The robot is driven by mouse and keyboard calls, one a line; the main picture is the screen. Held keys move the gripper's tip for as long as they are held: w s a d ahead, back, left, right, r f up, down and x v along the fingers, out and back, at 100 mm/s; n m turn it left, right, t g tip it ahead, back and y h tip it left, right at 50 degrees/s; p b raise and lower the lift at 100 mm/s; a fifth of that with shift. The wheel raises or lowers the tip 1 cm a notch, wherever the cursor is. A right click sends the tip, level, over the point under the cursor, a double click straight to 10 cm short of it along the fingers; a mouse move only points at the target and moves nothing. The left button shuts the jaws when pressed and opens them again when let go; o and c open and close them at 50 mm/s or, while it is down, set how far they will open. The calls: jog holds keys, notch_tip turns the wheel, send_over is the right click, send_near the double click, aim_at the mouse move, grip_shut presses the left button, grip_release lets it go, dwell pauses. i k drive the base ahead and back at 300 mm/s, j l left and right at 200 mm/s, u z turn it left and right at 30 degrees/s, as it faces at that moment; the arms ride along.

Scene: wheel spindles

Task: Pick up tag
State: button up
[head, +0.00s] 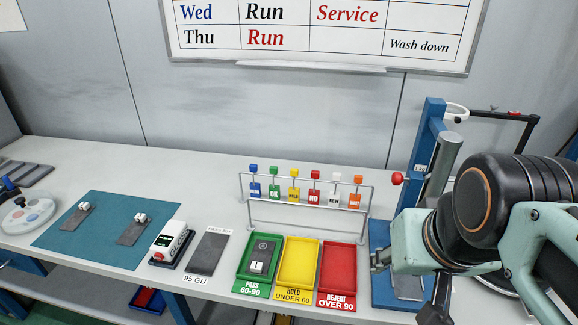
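Several coloured tags hang in a row on a grey wire rack (305,200) at the back of the bench. From left to right they are a blue tag (254,189), a green tag marked OK (274,191), a yellow tag (293,194), a red tag marked NO (314,198), a white tag (334,200) and an orange tag (354,201). My arm reaches in from the right. Its mint-coloured end (380,261) is right of the red tray and apart from the tags. The fingers are not clear, and I see nothing held.
Green (241,290), yellow (296,288) and red (337,291) trays stand before the rack; a dark block (262,257) lies in the green one. A blue press (426,150) with a red knob stands right of the rack. A scale (169,243) and teal mat (105,240) are left.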

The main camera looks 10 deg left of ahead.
aim_at(275, 193)
jog(key=i+j+u, duration=0.1)
jog(key=j, duration=0.3)
jog(key=i+j+u, duration=0.1)
jog(key=i+j, duration=0.2)
jog(key=i+j+u, duration=0.2)
jog(key=j, duration=0.25)
jog(key=k+l+z, duration=0.15)
jog(key=i+l, duration=0.05)
jog(key=l, duration=0.05)
